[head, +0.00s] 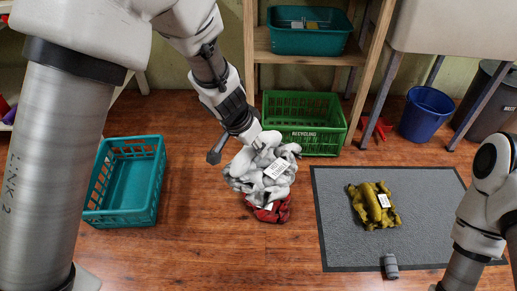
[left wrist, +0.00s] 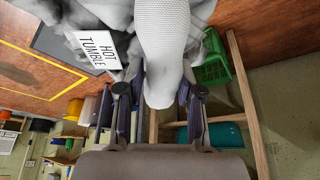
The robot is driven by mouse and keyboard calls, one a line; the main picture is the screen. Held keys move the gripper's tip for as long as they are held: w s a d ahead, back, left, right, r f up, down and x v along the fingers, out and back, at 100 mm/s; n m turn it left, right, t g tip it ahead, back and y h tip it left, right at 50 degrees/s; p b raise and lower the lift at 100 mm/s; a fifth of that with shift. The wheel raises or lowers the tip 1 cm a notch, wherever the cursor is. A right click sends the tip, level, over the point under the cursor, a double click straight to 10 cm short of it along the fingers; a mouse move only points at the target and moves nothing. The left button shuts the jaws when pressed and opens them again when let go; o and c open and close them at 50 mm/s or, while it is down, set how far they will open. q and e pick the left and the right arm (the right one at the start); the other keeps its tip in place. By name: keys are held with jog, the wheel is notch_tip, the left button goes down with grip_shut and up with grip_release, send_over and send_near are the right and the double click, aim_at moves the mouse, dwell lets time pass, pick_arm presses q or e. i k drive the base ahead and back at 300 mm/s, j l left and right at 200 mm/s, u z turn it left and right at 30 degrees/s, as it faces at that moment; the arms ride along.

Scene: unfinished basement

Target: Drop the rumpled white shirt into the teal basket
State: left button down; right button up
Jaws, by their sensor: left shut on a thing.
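The rumpled white shirt (head: 252,180), grey-white with a white label, hangs from my left gripper (head: 240,138) in the middle of the head view. In the left wrist view the shirt (left wrist: 165,35) is bunched between the two fingers of the left gripper (left wrist: 163,95), with a "HOT TUMBLE" label beside it. The teal basket (head: 124,216) stands on the floor to the left, apart from the shirt, and looks empty. Of my right gripper, only what seems a grey fingertip (head: 390,266) shows at the bottom; the rest is out of frame.
A red rumpled cloth (head: 272,211) shows just below the shirt. A green recycling crate (head: 305,141) stands behind. A mustard cloth (head: 372,208) lies on the grey mat (head: 340,248) at right. A blue bucket (head: 425,115) stands further back. Bare floor separates shirt and teal basket.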

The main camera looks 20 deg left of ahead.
aim_at(131, 186)
jog(key=j, duration=1.1)
jog(key=i+j, duration=0.1)
jog(key=j, duration=0.95)
jog(key=i+j, duration=0.1)
jog(key=j, duration=1)
